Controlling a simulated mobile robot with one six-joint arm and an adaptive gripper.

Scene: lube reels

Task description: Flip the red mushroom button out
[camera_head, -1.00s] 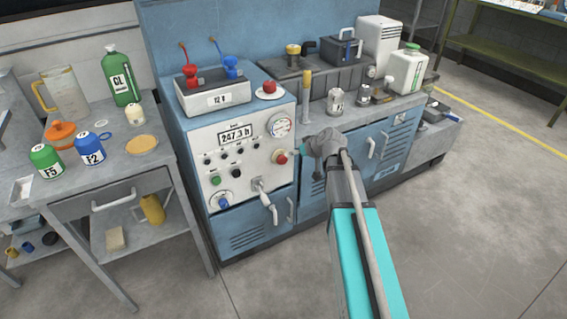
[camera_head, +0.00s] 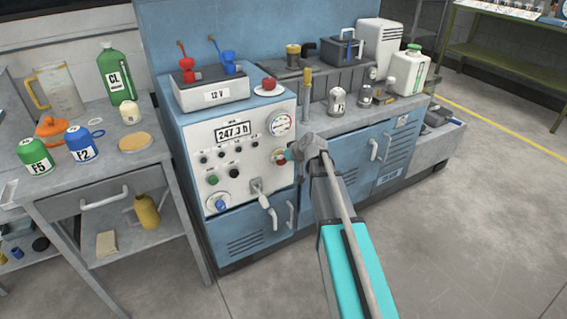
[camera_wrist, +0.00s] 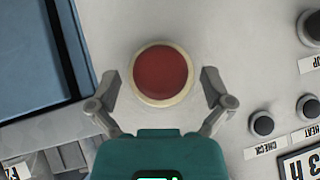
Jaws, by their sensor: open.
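The red mushroom button (camera_wrist: 160,73) sits on a pale round collar on the light panel. In the wrist view it lies between the two fingers of my open gripper (camera_wrist: 157,88), one finger on each side with a gap to both. In the head view my gripper (camera_head: 292,153) is at the right side of the control panel (camera_head: 223,161), and the button (camera_head: 279,160) shows only in part behind it. I cannot tell whether the fingers touch the panel.
A gauge (camera_head: 281,123) sits above the button. Small black knobs (camera_wrist: 263,124) are beside it in the wrist view. A blue door (camera_wrist: 30,55) borders the panel. A lever handle (camera_head: 264,198) sticks out below. Open floor lies in front.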

